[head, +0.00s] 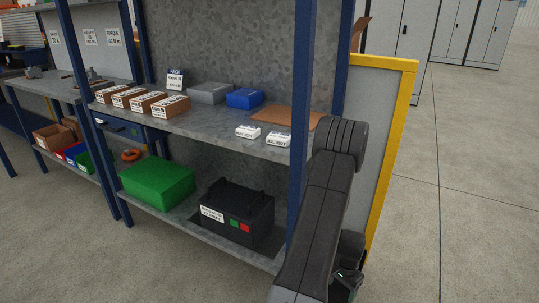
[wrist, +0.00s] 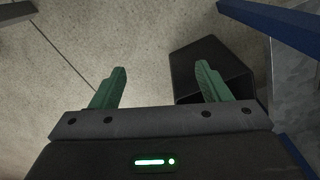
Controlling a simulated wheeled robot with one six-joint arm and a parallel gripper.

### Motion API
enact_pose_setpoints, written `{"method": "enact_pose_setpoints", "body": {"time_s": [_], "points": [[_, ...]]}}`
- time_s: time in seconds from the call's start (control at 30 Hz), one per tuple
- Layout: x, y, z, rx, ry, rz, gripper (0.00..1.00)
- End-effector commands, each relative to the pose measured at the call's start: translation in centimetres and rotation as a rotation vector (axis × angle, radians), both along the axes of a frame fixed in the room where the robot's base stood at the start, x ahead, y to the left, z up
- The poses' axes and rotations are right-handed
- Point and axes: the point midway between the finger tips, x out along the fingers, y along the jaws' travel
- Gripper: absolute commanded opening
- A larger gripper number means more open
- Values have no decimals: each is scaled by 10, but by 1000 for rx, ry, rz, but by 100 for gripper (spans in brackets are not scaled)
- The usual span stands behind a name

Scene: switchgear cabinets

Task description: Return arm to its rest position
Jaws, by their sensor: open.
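My gripper (wrist: 160,82) shows in the wrist view with its two green fingers spread wide apart and nothing between them. It points toward the concrete floor (wrist: 145,30). In the head view my dark arm is raised at the right of the shelving, in front of its right post, and bends over at the top. Only a small part of the gripper's end shows low beside the arm there, and its fingers cannot be made out.
A dark open-topped bin (wrist: 212,68) stands close by the right finger. The shelf (head: 200,124) holds several small boxes, a blue box (head: 245,98) and a cork mat (head: 288,117). Below are a green box (head: 157,182) and a black case (head: 235,212). A yellow-framed panel (head: 408,90) stands behind my arm. Floor at right is clear.

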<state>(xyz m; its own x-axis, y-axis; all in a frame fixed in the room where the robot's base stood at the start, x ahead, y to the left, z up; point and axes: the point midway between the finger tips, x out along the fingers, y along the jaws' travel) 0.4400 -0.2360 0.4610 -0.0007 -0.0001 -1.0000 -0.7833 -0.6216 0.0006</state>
Motion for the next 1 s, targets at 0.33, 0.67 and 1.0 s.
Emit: {"method": "enact_pose_setpoints", "body": {"time_s": [0.33,0.67,1.0], "points": [[18,39,33,0,1,155,70],[29,66,48,0,0,261,70],[30,71,49,-1,-1,279,70]]}}
